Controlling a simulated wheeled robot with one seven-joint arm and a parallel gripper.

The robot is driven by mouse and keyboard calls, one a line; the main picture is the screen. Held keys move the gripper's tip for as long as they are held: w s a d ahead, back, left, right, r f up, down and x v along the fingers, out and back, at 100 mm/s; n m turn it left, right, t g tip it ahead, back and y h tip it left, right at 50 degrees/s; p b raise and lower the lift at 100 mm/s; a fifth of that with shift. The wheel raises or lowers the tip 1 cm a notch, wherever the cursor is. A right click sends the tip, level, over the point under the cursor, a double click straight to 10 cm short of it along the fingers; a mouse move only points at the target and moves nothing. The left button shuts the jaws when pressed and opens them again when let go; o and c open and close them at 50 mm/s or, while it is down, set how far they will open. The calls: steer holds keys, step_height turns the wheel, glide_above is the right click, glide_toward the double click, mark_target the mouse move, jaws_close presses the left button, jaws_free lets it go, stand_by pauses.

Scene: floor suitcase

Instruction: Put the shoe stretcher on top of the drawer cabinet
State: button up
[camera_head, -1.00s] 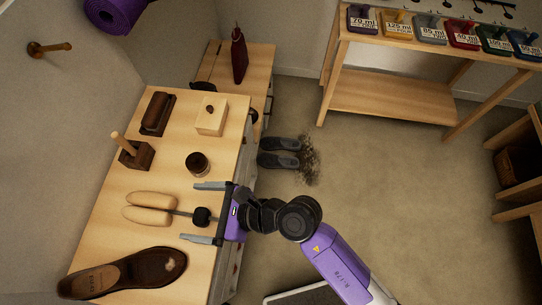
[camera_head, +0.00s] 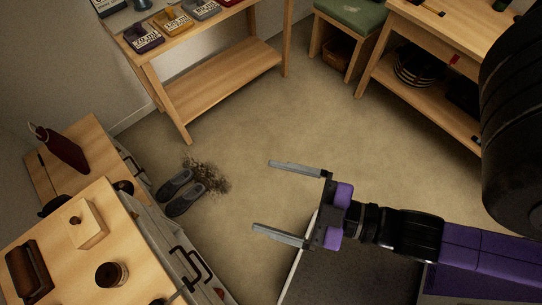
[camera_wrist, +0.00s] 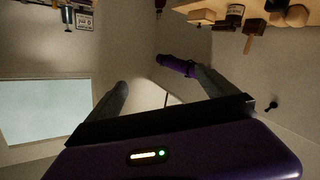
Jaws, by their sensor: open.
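My gripper (camera_head: 285,205) is open, with nothing between its fingers. It is over open floor, to the right of the benches. The shoe stretcher is not clearly in the head view; a small dark bit at the lower edge may be its knob. The near wooden-topped bench (camera_head: 45,245) has grey drawers with black handles on its right side. A lower wooden-topped cabinet (camera_head: 85,135) stands behind it, bearing a dark red bottle (camera_head: 62,150). I cannot tell which is the named drawer cabinet. The wrist view shows both open fingers (camera_wrist: 160,90) with nothing between them.
A wooden block (camera_head: 85,230), a dark jar (camera_head: 112,275) and a brown brush (camera_head: 28,270) are on the near bench. Dark shoes (camera_head: 180,190) lie on the floor beside dirt. A wooden rack (camera_head: 225,85) stands behind. A grey mat (camera_head: 350,270) lies below my arm.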

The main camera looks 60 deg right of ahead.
steer(key=s+m, duration=0.1)
steer(key=m, duration=0.1)
steer(key=s+d+m+g+h, duration=0.1)
steer(key=s+d+m+h, duration=0.1)
steer(key=m, duration=0.1)
steer(key=shift+s+d+f+m+g, duration=0.1)
steer(key=shift+s+f+m+g, duration=0.05)
steer(key=shift+f+m+g, duration=0.15)
steer(key=shift+f, duration=0.25)
steer(key=shift+b, duration=0.3)
stand_by(0.9)
